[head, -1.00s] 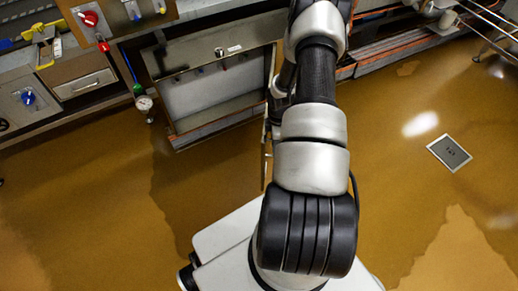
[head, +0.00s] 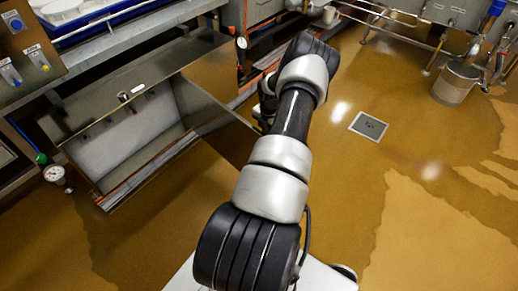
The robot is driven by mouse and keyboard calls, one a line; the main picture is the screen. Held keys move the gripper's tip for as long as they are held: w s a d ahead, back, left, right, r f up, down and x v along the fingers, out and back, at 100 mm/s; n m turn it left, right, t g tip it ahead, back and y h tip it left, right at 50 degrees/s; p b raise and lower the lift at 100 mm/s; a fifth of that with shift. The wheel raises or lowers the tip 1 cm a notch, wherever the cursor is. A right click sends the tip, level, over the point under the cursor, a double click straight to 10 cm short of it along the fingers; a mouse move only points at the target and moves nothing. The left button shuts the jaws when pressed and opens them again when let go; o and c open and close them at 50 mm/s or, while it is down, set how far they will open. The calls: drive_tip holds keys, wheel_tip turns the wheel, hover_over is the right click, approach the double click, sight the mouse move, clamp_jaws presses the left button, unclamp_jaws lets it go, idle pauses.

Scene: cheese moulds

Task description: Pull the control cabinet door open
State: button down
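The control cabinet (head: 118,78) is at the left in the head view, under a bench. Its front is open and its pale interior (head: 135,138) shows. The cabinet door (head: 222,128) appears as a brownish reflective panel standing out from the right side of the opening, its far part reaching toward my arm. My arm runs from the bottom middle up to the upper middle, right of the door. My gripper is hidden behind the arm links, so I cannot tell whether it touches the door.
A pressure gauge (head: 54,174) hangs left of the cabinet. A control panel (head: 25,55) with knobs is at upper left. A floor drain (head: 368,126) lies right of my arm. A metal bucket (head: 455,82) stands at the upper right. The wet floor on the right is largely clear.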

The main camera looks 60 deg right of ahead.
drive_tip(key=shift+w+d, duration=0.15)
drive_tip(key=shift+d, duration=0.05)
drive_tip(key=c, duration=1.8)
unclamp_jaws()
drive_tip(key=shift+c, duration=0.2)
drive_tip(key=shift+r, duration=0.15)
wheel_tip(320, 180, up, 17)
drive_tip(key=p, duration=0.3)
drive_tip(key=shift+p, duration=0.35)
drive_tip(key=shift+r, duration=0.1)
